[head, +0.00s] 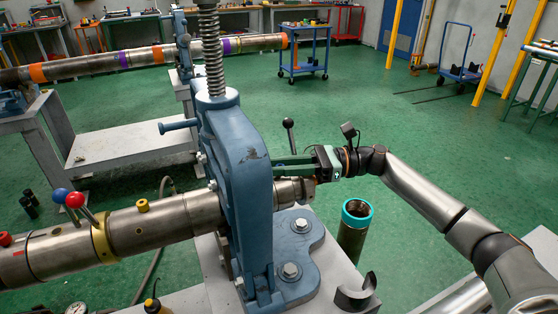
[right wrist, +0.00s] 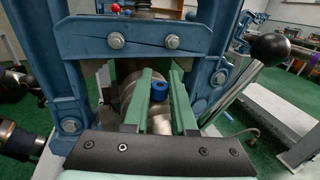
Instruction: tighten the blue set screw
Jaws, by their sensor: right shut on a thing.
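The blue set screw (right wrist: 159,90) stands on the metal pipe (right wrist: 132,90), inside the blue vise frame (right wrist: 135,35) in the right wrist view. My right gripper (right wrist: 162,80) has its green fingers on either side of the screw and is shut on it. In the head view my right gripper (head: 278,168) reaches in from the right, behind the blue vise (head: 240,170). The screw is hidden there. The pipe (head: 165,220) runs through the vise. My left gripper is not in view.
A black-knobbed lever (right wrist: 270,48) rises right of the fingers. Red and blue knobs (head: 68,198) and a yellow collar (head: 101,240) sit on the pipe at left. A teal-rimmed tube (head: 354,228) stands right of the vise. Green floor beyond is mostly open.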

